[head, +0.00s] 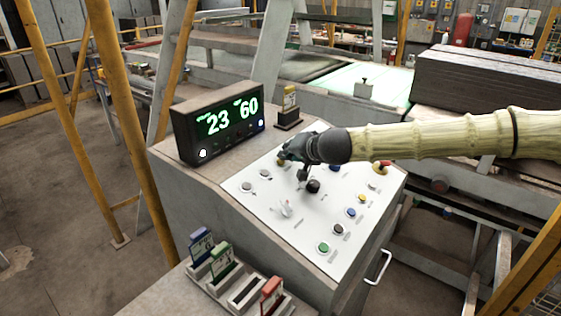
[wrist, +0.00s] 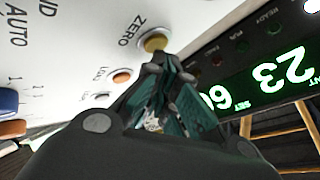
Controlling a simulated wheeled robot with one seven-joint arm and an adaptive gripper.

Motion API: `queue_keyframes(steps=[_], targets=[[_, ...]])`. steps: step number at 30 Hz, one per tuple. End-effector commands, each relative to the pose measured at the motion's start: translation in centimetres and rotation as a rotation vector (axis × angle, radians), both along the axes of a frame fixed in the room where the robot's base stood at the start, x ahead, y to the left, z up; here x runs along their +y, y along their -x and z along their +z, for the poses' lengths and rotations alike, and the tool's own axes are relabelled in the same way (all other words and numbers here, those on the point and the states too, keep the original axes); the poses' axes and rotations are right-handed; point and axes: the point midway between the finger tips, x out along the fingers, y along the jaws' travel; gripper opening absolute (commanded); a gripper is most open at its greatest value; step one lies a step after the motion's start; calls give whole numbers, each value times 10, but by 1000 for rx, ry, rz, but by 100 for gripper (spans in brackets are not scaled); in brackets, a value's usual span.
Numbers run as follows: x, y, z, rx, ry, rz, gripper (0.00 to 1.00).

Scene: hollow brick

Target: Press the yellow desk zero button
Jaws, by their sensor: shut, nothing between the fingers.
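The yellow ZERO button (wrist: 155,42) is a round yellow cap on the white sloped panel (head: 255,205). In the wrist view my gripper (wrist: 161,57) is shut and empty, with its tips right at the button's lower edge. I cannot tell whether they touch it. In the head view my gripper (head: 284,159) is over the panel's upper left part, by the display, and mostly covers the button. The word ZERO is legible beside the button in the wrist view.
A green-digit display (head: 220,125) reading 23 and 60 stands behind the panel. A black knob (head: 313,186), another yellow button (head: 361,199), a green button (head: 323,247) and a red mushroom button (head: 382,166) are on the panel. Coloured cards (head: 222,262) stand in front.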

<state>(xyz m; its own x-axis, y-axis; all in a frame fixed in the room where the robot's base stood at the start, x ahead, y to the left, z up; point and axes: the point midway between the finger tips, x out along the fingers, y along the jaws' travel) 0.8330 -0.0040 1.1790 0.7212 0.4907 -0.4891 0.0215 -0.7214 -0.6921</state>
Motion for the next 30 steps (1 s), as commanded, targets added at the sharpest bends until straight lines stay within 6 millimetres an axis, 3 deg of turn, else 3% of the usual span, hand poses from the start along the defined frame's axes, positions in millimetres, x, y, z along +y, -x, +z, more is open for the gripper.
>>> queue_keyframes(steps=[30], targets=[[2,-1,-7,1,0,1,0]])
